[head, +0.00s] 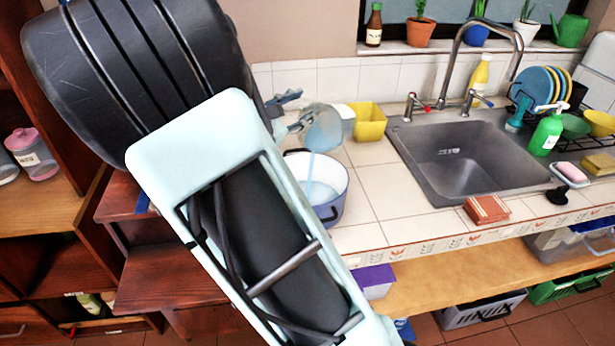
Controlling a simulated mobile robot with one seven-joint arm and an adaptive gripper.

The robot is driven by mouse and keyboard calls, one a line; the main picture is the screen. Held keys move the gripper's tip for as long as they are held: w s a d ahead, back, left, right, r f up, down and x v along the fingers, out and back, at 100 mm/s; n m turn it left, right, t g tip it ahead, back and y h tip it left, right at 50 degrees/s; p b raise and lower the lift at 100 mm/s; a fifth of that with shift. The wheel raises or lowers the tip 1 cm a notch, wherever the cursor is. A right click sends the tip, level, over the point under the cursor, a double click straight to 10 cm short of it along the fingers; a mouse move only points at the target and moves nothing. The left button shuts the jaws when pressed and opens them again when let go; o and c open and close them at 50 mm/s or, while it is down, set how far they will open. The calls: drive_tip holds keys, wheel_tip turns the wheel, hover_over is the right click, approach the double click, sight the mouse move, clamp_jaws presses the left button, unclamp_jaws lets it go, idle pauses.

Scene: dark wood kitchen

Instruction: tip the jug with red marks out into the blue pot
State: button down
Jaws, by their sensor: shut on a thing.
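My gripper (296,122) is partly hidden behind my own arm and is shut on a translucent blue-grey jug (325,130). The jug is tilted over the blue pot (328,214), apart from it. A pale stream runs from the jug down into the pot, and pale liquid shows in the pot's bottom. The pot stands on the tiled counter, its left part hidden by my arm. I cannot make out red marks on the jug at this size.
A yellow container (369,122) and a white one (345,118) stand just behind the jug. The sink (460,160) with its tap (462,60) lies to the right. Counter between pot and sink is clear. A brick-red block (486,209) lies near the front edge.

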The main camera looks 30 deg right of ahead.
sight(299, 109)
drive_tip(key=shift+s+a+r+t+h+b, duration=0.3)
drive_tip(key=shift+r+h+b, duration=0.15)
drive_tip(key=shift+b, duration=0.75)
idle(1.3)
drive_tip(key=shift+s+a+f+m+t+h+b, duration=0.2)
drive_tip(key=shift+s+a+h+b, duration=0.3)
drive_tip(key=shift+b, duration=0.3)
drive_tip(key=shift+s+a+f+m+t+h+b, duration=0.1)
drive_tip(key=shift+s+a+f+h+b, duration=0.15)
drive_tip(key=shift+a+b, duration=0.45)
idle(1.4)
